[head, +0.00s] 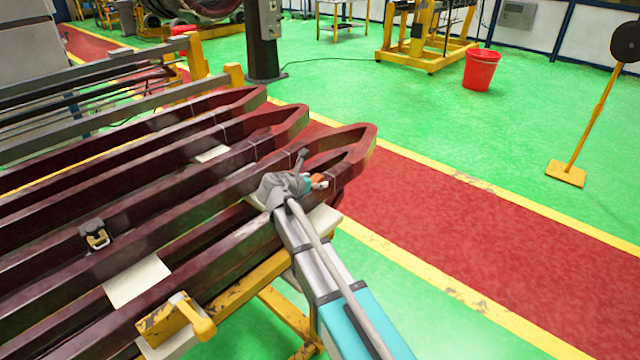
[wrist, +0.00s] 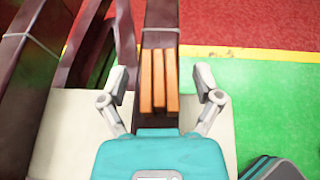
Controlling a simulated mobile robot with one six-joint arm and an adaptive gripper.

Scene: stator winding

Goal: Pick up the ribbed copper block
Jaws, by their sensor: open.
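The ribbed copper block (wrist: 159,80) shows in the wrist view as orange-brown upright ribs on a dark red coil bar, midway between my fingers. In the head view a small orange part of it (head: 318,178) shows beside my gripper; the rest is hidden behind the gripper. My gripper (wrist: 161,88) is open, with one finger on each side of the block and a gap to both sides. Whether the fingertips are level with the block I cannot tell.
Long dark red coil bars (head: 150,190) lie on a yellow stand (head: 262,285), with white pads (head: 138,281) between them. A small clamp-like part (head: 97,238) sits on the bars at left.

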